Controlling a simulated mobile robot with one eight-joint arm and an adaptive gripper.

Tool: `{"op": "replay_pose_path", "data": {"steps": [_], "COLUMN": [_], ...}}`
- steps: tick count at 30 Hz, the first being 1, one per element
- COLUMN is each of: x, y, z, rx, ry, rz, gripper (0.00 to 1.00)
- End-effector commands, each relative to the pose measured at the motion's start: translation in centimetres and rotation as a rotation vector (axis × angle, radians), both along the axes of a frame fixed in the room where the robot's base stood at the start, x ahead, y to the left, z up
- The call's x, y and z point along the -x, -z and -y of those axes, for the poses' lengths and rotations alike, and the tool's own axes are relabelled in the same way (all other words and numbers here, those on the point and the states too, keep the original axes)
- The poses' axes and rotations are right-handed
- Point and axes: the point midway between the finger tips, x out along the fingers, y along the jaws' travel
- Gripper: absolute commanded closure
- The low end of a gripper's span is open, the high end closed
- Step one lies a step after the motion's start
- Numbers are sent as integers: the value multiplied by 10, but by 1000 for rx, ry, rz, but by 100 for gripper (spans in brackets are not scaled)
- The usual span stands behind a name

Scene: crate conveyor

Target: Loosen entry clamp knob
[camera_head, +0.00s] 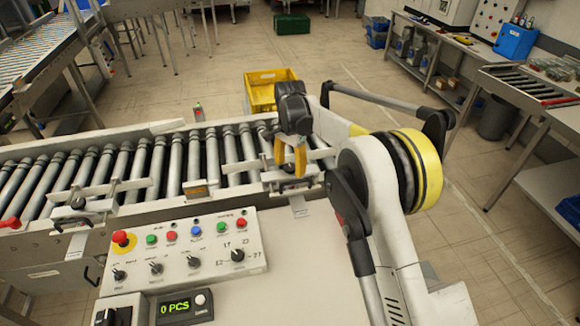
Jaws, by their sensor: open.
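My gripper (290,168) points down over the right part of the roller conveyor, its two yellow fingers apart with nothing seen between them. A clamp with a dark knob (288,189) sits on the near rail just below the fingertips. The fingers look close to it, but I cannot tell whether they touch it. A second clamp with a dark knob (78,202) sits on the near rail at the left, well away from my gripper. No readable label tells which clamp is the entry one.
The control panel (185,286) with buttons, dials and a red emergency stop stands in front of the conveyor (172,166). Its display (174,308) reads 0 PCS. A yellow crate (262,101) stands behind the conveyor. Workbenches line the right; open floor lies between.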

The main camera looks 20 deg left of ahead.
Motion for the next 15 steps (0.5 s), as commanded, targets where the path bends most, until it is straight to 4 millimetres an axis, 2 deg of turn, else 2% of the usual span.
{"op": "replay_pose_path", "data": {"steps": [4,5,9,10,15], "x": [0,0,0,0,0], "y": [0,0,0,0,-1], "z": [0,0,0,0,0], "rx": [0,0,0,0,0], "ry": [0,0,0,0,-4], "rz": [0,0,0,0,0], "gripper": [41,46,89,95,95]}}
